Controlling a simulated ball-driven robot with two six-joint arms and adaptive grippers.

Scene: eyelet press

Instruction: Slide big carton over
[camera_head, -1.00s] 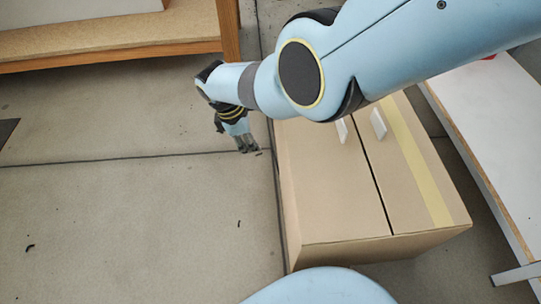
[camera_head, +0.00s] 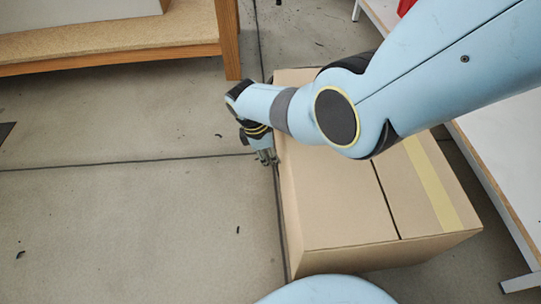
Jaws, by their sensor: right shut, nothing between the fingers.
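The big carton (camera_head: 330,206) is a brown closed box on the floor, with a dark seam and a yellow tape strip across its top. My right arm reaches over the carton from the upper right and covers part of its top. My right gripper (camera_head: 267,158) is shut and empty, pointing down at the carton's left side. Its fingertips are right by the left edge; I cannot tell whether they touch it. My left gripper is not in view.
A wooden bench (camera_head: 110,55) stands at the upper left, its leg (camera_head: 229,40) beyond the gripper. A white-topped table (camera_head: 505,160) stands close to the carton's right. The concrete floor (camera_head: 130,220) to the left is clear apart from small dark bits.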

